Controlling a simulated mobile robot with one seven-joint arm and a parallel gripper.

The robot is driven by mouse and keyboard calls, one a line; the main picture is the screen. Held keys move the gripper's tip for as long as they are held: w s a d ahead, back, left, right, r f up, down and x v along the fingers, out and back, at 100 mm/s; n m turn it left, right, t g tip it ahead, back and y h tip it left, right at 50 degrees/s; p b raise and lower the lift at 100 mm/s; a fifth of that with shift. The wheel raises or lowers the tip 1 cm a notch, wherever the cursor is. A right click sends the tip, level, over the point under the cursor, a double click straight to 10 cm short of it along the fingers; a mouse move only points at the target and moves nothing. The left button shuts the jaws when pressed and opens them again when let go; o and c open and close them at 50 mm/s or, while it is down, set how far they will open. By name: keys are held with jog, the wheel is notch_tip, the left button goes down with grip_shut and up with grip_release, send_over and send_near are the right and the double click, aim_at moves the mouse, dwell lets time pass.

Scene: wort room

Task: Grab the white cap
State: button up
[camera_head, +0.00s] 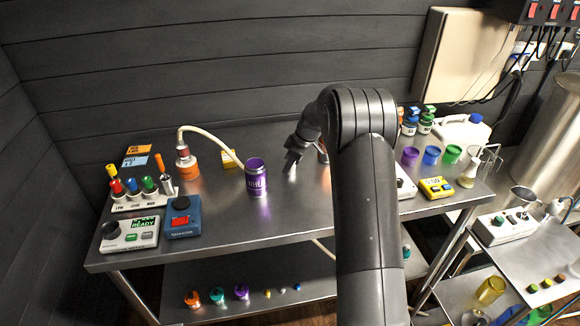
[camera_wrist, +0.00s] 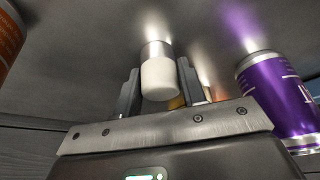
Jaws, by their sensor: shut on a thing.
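The white cap (camera_wrist: 160,80) is between the two fingers of my gripper (camera_wrist: 159,88) in the wrist view. Its rounded white end faces the camera, and a silvery band shows at its far side; I cannot tell if this is part of it or a reflection. The gripper is shut on it. In the head view my gripper (camera_head: 291,165) points down close over the steel table (camera_head: 300,215), right of the purple can. The cap cannot be made out clearly there. I cannot tell whether it touches the table.
The purple can (camera_head: 257,177) stands close left of my gripper and shows right in the wrist view (camera_wrist: 280,95). An orange bottle with a hose (camera_head: 187,166) and a blue box (camera_head: 183,217) stand left. Colored cups (camera_head: 431,156) and a yellow device (camera_head: 436,188) stand right. The table's front middle is clear.

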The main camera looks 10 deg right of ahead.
jog(key=shift+c, duration=1.4)
